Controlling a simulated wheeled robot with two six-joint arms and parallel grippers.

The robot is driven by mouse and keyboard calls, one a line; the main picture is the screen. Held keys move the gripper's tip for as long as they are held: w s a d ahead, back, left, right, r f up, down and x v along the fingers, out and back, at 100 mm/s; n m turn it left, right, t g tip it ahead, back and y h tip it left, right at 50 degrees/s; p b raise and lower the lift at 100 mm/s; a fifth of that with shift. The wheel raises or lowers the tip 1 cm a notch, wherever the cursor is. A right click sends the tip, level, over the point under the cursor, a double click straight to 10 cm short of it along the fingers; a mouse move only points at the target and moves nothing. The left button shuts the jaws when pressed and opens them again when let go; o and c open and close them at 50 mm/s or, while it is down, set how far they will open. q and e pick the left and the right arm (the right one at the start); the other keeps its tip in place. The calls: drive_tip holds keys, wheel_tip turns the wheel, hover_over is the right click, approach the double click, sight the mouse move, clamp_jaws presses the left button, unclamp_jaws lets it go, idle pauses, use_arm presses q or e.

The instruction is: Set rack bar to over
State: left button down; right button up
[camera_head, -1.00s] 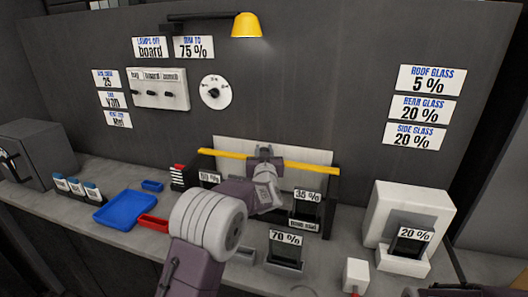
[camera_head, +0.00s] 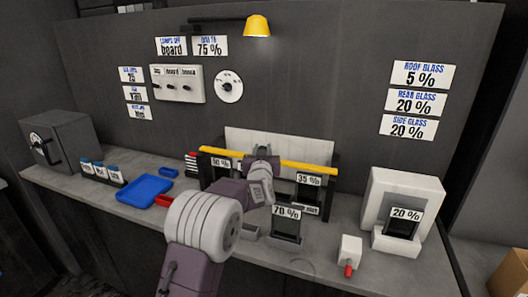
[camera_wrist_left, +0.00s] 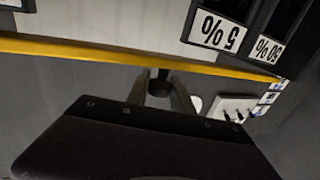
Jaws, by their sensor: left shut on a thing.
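The rack bar (camera_head: 308,167) is a long yellow bar across the front of the dark sample rack (camera_head: 332,188). It lies in front of a pale panel, just above the 50 % and 35 % labels. My left gripper (camera_head: 262,160) is shut at the middle of the bar. In the left wrist view the yellow bar (camera_wrist_left: 90,50) crosses the picture, and my left fingertips (camera_wrist_left: 162,88) close around a dark knob beside it. My left wrist hides the rack's middle. Whether the bar rests on the rack cannot be told. My right gripper is out of view.
A 70 % sample stand (camera_head: 286,222) and a small white block with a red tip (camera_head: 348,250) stand in front. A white unit with a 20 % sample (camera_head: 405,190) stands right. A blue tray (camera_head: 145,190) and a grey box (camera_head: 62,138) are left. A yellow lamp (camera_head: 257,26) hangs above.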

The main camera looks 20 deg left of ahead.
sight(262, 147)
use_arm(q)
drive_tip(key=c, duration=1.2)
unclamp_jaws()
drive_tip(key=shift+f, duration=0.15)
drive_tip(key=shift+c, duration=0.2)
drive_tip(key=shift+o, duration=0.5)
drive_tip(key=shift+s, duration=0.1)
drive_tip(key=shift+r, duration=0.2)
drive_tip(key=shift+r, duration=0.3)
wheel_tip(262, 147, up, 4)
drive_tip(key=shift+f+p, duration=0.1)
drive_tip(key=shift+p, duration=0.65)
drive_tip(key=s+d+r+p, duration=0.2)
drive_tip(key=d+r+p, duration=0.2)
drive_tip(key=d, duration=0.7)
wheel_tip(262, 147, up, 2)
drive_tip(key=shift+s+d+r, duration=0.15)
drive_tip(key=shift+d+r, duration=0.05)
drive_tip(key=shift+f, duration=0.1)
